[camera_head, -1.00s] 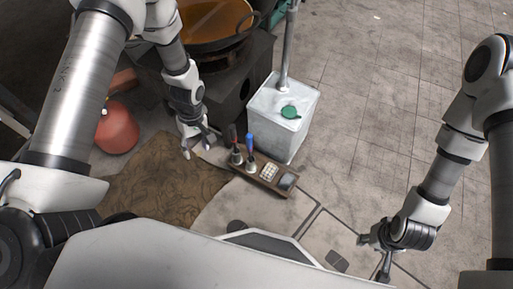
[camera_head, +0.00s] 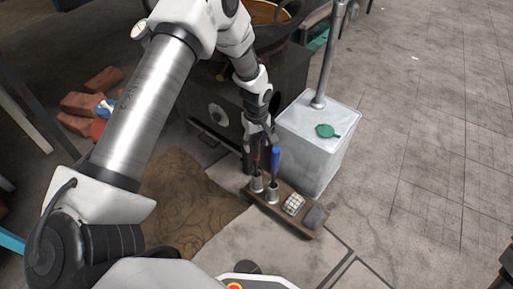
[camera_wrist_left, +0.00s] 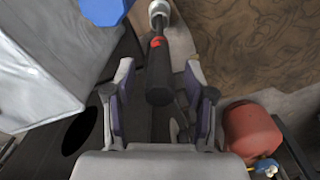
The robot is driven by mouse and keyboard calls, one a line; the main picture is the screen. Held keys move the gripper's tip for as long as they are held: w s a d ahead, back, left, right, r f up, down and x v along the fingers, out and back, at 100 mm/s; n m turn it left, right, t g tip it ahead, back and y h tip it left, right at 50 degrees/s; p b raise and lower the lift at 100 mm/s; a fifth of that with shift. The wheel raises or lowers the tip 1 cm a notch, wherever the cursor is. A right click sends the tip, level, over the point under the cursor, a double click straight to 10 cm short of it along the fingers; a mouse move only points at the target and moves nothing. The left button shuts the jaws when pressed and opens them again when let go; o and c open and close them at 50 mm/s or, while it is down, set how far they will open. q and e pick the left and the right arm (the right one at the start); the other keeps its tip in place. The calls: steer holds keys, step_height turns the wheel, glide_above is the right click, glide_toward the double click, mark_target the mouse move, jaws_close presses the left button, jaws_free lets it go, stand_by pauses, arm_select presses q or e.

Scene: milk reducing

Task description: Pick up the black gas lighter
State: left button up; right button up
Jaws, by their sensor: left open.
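The black gas lighter (camera_wrist_left: 159,78), with a red mark, stands upright in a small metal cup. In the head view the lighter (camera_head: 257,168) shows as a thin dark and red shape, partly hidden by my gripper. The cup sits at the left end of a wooden tray (camera_head: 297,228). My left gripper (camera_head: 262,143) is open, above the lighter. In the left wrist view the lighter's handle end lies between the two spread fingers (camera_wrist_left: 159,98), with gaps on both sides. My right gripper is out of view.
A blue-handled tool (camera_head: 275,162) stands in a second cup close on the right. A white-grey box (camera_head: 315,160) with a pole is right behind the tray. A dark stove (camera_head: 213,105) stands behind. A brown mat (camera_head: 185,205) lies at left. The right floor is clear.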

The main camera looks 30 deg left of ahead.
arm_select(q)
steer(key=shift+f, duration=0.95)
steer(key=shift+r, duration=0.15)
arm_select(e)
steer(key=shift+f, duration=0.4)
arm_select(q)
jaws_close()
